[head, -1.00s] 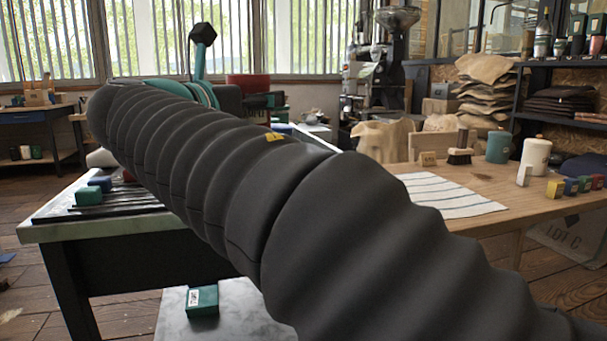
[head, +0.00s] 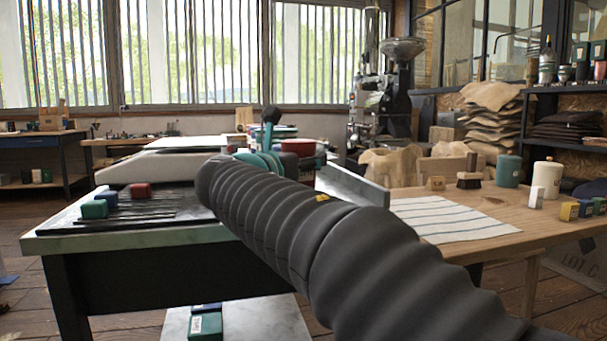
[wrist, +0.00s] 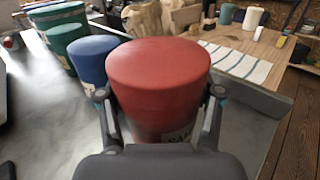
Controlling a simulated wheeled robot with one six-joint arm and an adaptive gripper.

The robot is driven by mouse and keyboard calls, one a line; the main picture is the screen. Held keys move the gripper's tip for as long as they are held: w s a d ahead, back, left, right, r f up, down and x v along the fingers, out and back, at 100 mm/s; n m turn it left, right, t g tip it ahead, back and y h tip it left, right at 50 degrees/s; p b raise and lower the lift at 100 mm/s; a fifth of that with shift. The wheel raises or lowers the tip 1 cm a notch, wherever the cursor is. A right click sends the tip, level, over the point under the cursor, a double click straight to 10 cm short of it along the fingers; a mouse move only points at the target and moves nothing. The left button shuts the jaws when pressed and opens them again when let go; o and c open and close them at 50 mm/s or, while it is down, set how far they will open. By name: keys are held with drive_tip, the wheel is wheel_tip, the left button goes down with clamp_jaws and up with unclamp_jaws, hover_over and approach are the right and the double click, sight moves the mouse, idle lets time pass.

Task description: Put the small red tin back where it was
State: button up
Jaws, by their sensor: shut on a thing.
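My gripper (wrist: 160,93) is shut on the small red tin (wrist: 158,70), with one finger on each side of it. The tin is upright, with a pale label low on its front. Its base is hidden by my gripper, so I cannot tell whether it touches the grey surface (wrist: 50,115). A blue tin (wrist: 91,60) stands just left of it, with a green tin (wrist: 65,40) farther left. In the head view a red tin shape (head: 298,147) shows beyond my arm, but my gripper's fingers are hidden there.
A striped cloth (head: 445,215) lies on the wooden table (head: 505,235) at right. A raised edge (wrist: 255,95) stands right of the held tin.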

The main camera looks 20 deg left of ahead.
drive_tip(key=shift+f, duration=1)
drive_tip(key=shift+f, duration=0.15)
drive_tip(key=o, duration=1.3)
drive_tip(key=shift+r, duration=0.2)
drive_tip(key=v, duration=1.2)
drive_tip(key=shift+s+f, duration=0.1)
drive_tip(key=shift+f, duration=0.05)
drive_tip(key=shift+d, duration=0.1)
